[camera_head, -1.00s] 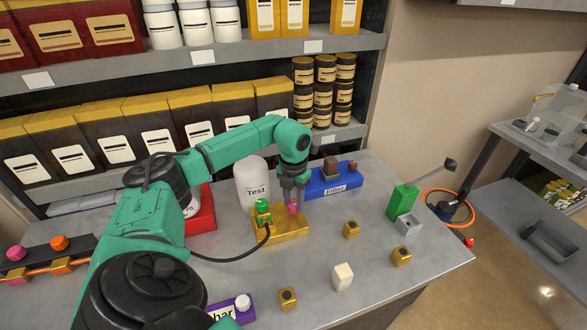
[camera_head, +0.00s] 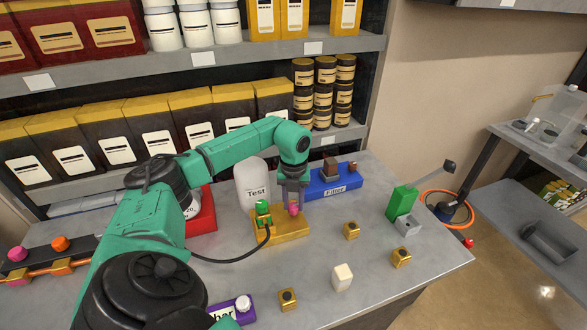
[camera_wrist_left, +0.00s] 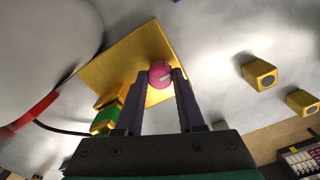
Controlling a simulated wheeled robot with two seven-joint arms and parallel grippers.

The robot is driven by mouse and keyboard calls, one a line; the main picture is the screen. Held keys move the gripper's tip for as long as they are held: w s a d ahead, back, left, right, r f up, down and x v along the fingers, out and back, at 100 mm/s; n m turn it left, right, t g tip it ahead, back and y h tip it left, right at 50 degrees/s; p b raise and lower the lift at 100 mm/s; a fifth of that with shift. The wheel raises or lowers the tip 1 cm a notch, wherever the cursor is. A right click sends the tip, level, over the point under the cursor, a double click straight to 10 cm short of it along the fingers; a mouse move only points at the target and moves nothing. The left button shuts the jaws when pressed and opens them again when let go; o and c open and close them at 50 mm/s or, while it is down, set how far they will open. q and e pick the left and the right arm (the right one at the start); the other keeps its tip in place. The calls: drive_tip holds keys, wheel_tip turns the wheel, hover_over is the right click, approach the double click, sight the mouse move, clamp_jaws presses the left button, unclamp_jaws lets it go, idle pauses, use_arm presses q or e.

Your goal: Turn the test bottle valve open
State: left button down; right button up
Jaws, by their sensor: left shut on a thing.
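The white test bottle (camera_head: 252,181), labelled "Test", stands at the back of the grey table. In front of it is a gold base block (camera_head: 283,227) with a green fitting (camera_head: 263,212) on its left and a pink valve knob (camera_head: 294,209) on its right. My left gripper (camera_head: 292,203) points down over the pink knob. In the left wrist view its two dark fingers (camera_wrist_left: 160,90) are shut on the pink knob (camera_wrist_left: 160,75), one on each side. The gold base also shows there (camera_wrist_left: 112,65). My right gripper is not in view.
A blue filter block (camera_head: 331,184) stands right behind the gold base. A black hose (camera_head: 235,257) runs from the green fitting to the left. Small gold blocks (camera_head: 351,231), a white block (camera_head: 342,277) and a green box (camera_head: 402,203) stand to the right, with bare table between.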

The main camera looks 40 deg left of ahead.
sight(293, 205)
use_arm(q)
drive_tip(key=shift+w+a+r, duration=0.1)
drive_tip(key=shift+w+r, duration=0.05)
drive_tip(key=shift+r, duration=0.05)
drive_tip(key=c, duration=0.5)
unclamp_jaws()
drive_tip(key=shift+f, duration=0.1)
drive_tip(key=shift+r, duration=0.4)
wheel_tip(293, 205, up, 14)
drive_tip(key=shift+f+b, duration=0.1)
drive_tip(key=shift+b, duration=0.7)
